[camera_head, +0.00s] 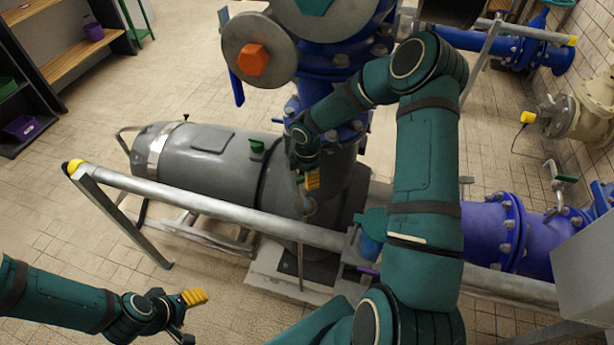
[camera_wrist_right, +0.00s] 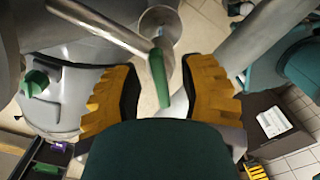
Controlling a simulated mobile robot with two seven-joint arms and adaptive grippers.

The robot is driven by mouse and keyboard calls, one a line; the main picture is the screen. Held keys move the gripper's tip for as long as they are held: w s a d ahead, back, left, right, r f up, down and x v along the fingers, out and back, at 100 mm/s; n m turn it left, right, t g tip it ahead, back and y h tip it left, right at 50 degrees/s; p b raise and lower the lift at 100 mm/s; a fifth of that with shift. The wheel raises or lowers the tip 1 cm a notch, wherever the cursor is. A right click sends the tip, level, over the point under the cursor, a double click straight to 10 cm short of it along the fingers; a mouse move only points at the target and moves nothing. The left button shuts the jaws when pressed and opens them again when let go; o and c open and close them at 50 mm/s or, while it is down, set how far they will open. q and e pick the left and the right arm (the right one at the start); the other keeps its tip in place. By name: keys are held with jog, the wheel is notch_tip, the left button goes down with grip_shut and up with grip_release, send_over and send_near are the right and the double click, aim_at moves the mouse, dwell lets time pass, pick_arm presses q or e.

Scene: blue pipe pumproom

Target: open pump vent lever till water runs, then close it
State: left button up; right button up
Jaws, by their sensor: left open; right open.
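The vent lever, with a green handle (camera_wrist_right: 158,77), shows in the right wrist view at the end of a thin metal pipe (camera_wrist_right: 100,27). It stands between the yellow fingertips of my right gripper (camera_wrist_right: 160,88), which is open with a gap on both sides. The grey pump (camera_head: 205,155) lies across the middle of the head view. There, my right gripper (camera_head: 309,182) is at the pump's right end, and I cannot make out the lever beside it. I see no clear water stream. My left gripper (camera_head: 188,312) is open and empty at the lower left, away from the pump.
A grey metal rail (camera_head: 205,207) with a yellow end cap runs in front of the pump. A small funnel (camera_wrist_right: 160,22) is beyond the lever. Blue pipework (camera_head: 490,235) stands at the right. The tiled floor (camera_head: 60,140) at the left is clear.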

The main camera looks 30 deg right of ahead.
grip_shut()
jog(key=m+b, duration=0.2)
jog(key=m, duration=0.2)
jog(key=shift+s+a+f+b, duration=0.1)
jog(key=shift+s+b, duration=0.05)
jog(key=shift+b, duration=0.2)
jog(key=shift+s+a+m+b, duration=0.15)
jog(key=shift+m+b, duration=0.7)
jog(key=shift+m, duration=1.25)
grip_release()
jog(key=shift+r, duration=0.2)
